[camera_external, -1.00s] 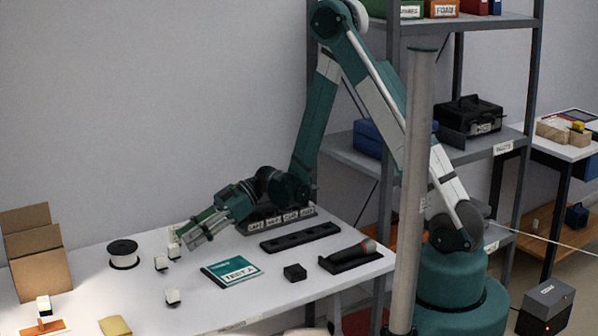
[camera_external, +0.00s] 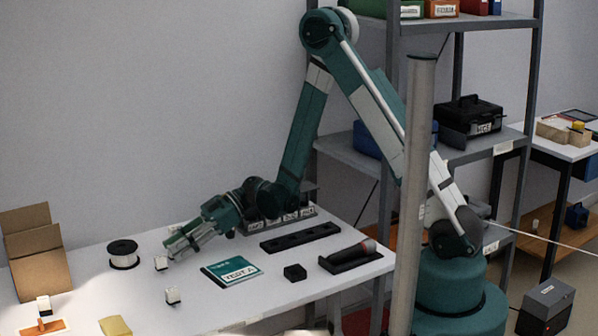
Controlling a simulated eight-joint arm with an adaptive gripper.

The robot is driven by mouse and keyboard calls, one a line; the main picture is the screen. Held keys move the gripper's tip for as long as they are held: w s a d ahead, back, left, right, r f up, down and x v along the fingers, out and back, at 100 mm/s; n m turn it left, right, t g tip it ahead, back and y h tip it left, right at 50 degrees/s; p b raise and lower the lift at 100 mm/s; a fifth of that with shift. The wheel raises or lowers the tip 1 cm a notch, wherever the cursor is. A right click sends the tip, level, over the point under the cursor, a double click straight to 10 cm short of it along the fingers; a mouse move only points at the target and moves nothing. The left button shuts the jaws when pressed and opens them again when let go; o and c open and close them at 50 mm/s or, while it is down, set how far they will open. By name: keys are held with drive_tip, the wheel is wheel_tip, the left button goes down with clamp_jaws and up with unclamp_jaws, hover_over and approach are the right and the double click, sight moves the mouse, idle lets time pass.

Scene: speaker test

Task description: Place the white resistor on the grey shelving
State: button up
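Several small white blocks with dark undersides, which look like white resistors, are on the white table. One (camera_external: 161,263) is just left of my gripper's fingertips, and another (camera_external: 173,296) stands nearer the front edge. A third white block (camera_external: 43,304) is on an orange-and-white plate at the far left. My gripper (camera_external: 172,250) reaches down and left, low over the table. Its fingers are too small and overlapped to tell if they are open or hold anything. The grey shelving (camera_external: 510,140) stands behind my arm at right, its middle shelf partly hidden.
A wire spool (camera_external: 123,258), teal booklet (camera_external: 231,270), small black box (camera_external: 295,272), microphone in a black holder (camera_external: 350,256) and black rail (camera_external: 300,237) lie on the table. A black case (camera_external: 472,115) and blue box (camera_external: 367,138) occupy the middle shelf.

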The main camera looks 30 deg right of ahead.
drive_tip(key=shift+a+f, duration=0.2)
drive_tip(key=shift+a, duration=0.25)
clamp_jaws()
drive_tip(key=shift+r, duration=0.15)
idle(0.3)
drive_tip(key=shift+r+p, duration=1.25)
drive_tip(key=shift+r, duration=3.65)
